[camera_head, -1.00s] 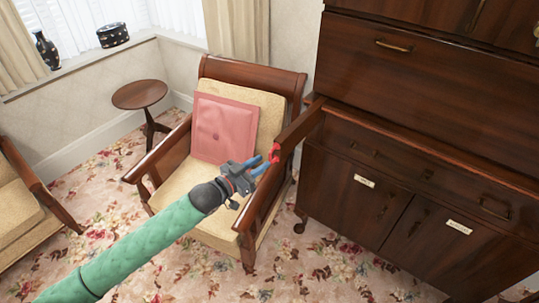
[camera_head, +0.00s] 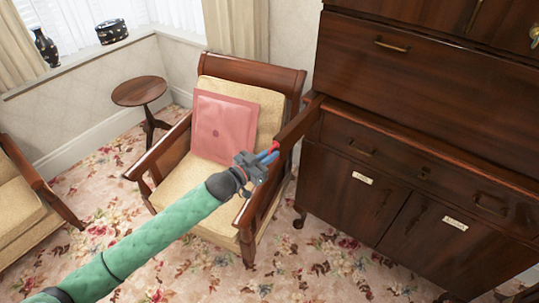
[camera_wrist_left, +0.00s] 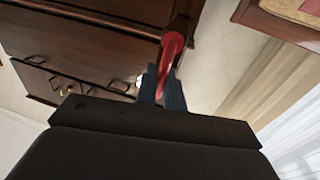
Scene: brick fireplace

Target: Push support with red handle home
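The support (camera_head: 298,121) is a dark wooden bar standing out from the left side of the dark bureau, above the chair's right armrest. Its red handle (camera_head: 273,148) is at the front end, and it also shows in the left wrist view (camera_wrist_left: 173,43). My left gripper (camera_head: 269,157) is at that end. Its two blue fingers (camera_wrist_left: 161,88) lie close on either side of the red handle and look shut on it. The fingers hide part of the handle. My right gripper is in neither view.
A wooden armchair (camera_head: 185,185) with a pink cushion (camera_head: 224,127) stands close under my left arm. A small round table (camera_head: 139,91) is farther back.

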